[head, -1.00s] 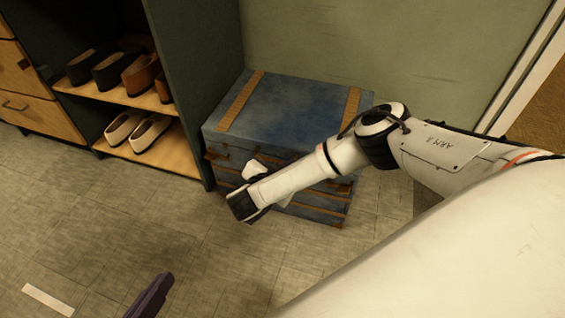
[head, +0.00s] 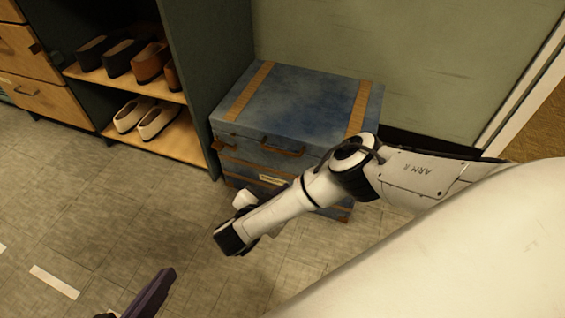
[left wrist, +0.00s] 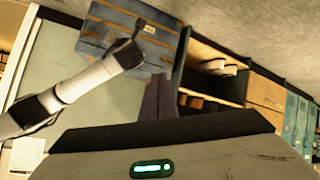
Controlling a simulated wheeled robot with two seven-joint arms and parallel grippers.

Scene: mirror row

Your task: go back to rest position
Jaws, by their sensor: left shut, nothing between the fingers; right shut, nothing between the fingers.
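My right arm reaches in from the right in the head view, and its dark-ended gripper (head: 232,240) hangs over the floor in front of the blue chest. The gripper is shut and empty; its fingertips are hard to make out. My left gripper (head: 152,294) shows only as dark purple fingers at the bottom edge, shut and empty over the floor. The left wrist view also shows these fingers (left wrist: 158,97) pressed together, with the right arm to their left and its end (left wrist: 128,54) in front of the chest.
The blue chest (head: 300,98) with tan straps stands against the green wall, close behind my right forearm. Left of it is a shoe rack (head: 150,92) with several shoes, then wooden drawers (head: 38,95). The floor (head: 90,205) at the left is clear apart from white strips (head: 55,282).

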